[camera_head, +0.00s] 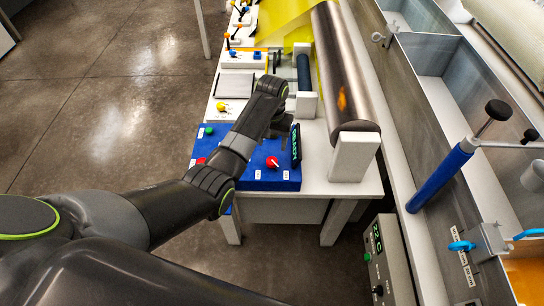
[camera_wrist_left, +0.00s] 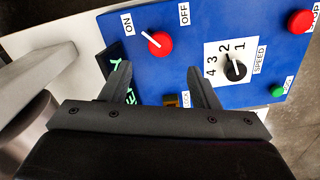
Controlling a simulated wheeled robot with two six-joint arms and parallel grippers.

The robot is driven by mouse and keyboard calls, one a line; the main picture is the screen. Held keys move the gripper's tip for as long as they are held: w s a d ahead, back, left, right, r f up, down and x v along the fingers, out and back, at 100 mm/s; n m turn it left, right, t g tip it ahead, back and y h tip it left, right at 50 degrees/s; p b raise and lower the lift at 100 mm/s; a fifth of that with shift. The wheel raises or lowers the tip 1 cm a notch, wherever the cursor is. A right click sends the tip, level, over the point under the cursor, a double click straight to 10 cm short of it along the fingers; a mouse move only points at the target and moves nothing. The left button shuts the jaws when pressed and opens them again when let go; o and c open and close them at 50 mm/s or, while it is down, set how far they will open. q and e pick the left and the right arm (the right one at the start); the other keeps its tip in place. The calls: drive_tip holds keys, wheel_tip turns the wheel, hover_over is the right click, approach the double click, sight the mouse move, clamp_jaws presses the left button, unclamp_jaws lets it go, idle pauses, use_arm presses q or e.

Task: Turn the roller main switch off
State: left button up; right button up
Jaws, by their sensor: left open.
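The roller main switch is a red round knob (camera_head: 272,162) on a blue control panel (camera_head: 258,183). The knob also shows in the left wrist view (camera_wrist_left: 160,44), where its white pointer aims at the ON label (camera_wrist_left: 127,24). The OFF label (camera_wrist_left: 185,17) is on its other side. My left gripper (camera_wrist_left: 162,82) is open and empty, its two fingers apart over the panel, with the knob beyond the fingertips and not touched. In the head view the left gripper (camera_head: 281,127) hangs by the panel, partly hidden by my arm. My right gripper is not in view.
A black numbered speed dial (camera_wrist_left: 236,70), a red stop button (camera_wrist_left: 300,22) and a green button (camera_wrist_left: 277,90) share the panel. A brass lock piece (camera_wrist_left: 175,100) lies between my fingers. A dark display (camera_head: 295,145) stands at the panel's edge. A large metal roller (camera_head: 343,75) is close behind.

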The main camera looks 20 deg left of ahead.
sight(272, 160)
use_arm(q)
wheel_tip(272, 160, down, 9)
drive_tip(key=shift+r, duration=0.15)
idle(0.4)
drive_tip(key=c, duration=1)
drive_tip(key=shift+o, duration=0.2)
